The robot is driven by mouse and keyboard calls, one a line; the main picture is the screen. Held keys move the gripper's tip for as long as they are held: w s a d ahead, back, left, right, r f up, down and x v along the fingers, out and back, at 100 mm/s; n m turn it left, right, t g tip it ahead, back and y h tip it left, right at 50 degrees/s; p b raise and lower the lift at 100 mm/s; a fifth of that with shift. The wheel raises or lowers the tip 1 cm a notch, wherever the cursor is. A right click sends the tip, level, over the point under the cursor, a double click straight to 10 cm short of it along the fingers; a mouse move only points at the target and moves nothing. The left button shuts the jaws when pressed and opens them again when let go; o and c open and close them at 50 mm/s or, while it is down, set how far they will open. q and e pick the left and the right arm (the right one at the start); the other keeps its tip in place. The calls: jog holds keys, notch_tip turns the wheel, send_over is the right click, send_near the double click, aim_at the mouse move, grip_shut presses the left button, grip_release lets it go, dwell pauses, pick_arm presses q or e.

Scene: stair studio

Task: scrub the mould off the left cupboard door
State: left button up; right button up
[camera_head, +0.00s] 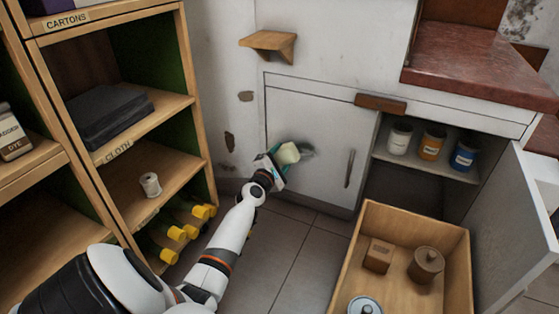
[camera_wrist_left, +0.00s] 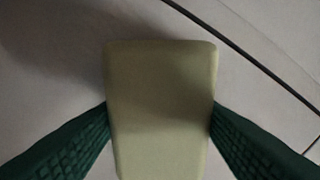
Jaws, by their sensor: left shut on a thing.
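The left cupboard door (camera_head: 333,160) is white and closed, with a dark vertical handle near its right edge. A dark greenish mould patch (camera_head: 306,150) shows on it, partly hidden behind a pale yellow-green sponge (camera_head: 288,153). My left gripper (camera_head: 277,165) is shut on the sponge, in front of the door's left part. In the left wrist view the sponge (camera_wrist_left: 161,110) sits between two green ribbed fingers, with a pale surface and a dark line behind it. I cannot tell whether the sponge touches the door. My right gripper is not in view.
A wooden shelf unit (camera_head: 198,103) stands left, holding dark folded cloth (camera_head: 108,115), a spool (camera_head: 150,185) and yellow-ended items (camera_head: 190,222). An open wooden drawer (camera_head: 344,252) holds a box and jars at lower right. The right door (camera_head: 515,225) stands open.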

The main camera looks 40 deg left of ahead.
aim_at(292, 161)
pick_arm(q)
jog(key=shift+b+x, duration=0.4)
jog(key=shift+x, duration=0.55)
dwell(0.5)
jog(key=shift+w+d+r+p, duration=0.1)
jog(key=shift+w+d+p, duration=0.1)
jog(key=shift+d+p, duration=0.45)
jog(key=shift+w+d, duration=0.25)
jog(key=shift+d, duration=0.95)
jog(key=shift+w+d+p, duration=0.35)
jog(key=shift+d, duration=0.5)
jog(key=shift+w+d+p, duration=0.3)
jog(key=shift+w+d, duration=0.05)
jog(key=shift+d, duration=0.5)
jog(key=shift+w+d+p, duration=0.15)
jog(key=shift+w+d, duration=0.05)
jog(key=shift+d, duration=0.55)
jog(key=shift+w+d+p, duration=0.2)
jog(key=shift+w+d, duration=0.05)
jog(key=shift+d, duration=0.5)
jog(key=shift+w+d+p, duration=0.15)
jog(key=shift+w+d, duration=0.05)
jog(key=shift+d, duration=0.55)
jog(key=shift+w+a, duration=0.1)
jog(key=shift+c, duration=0.3)
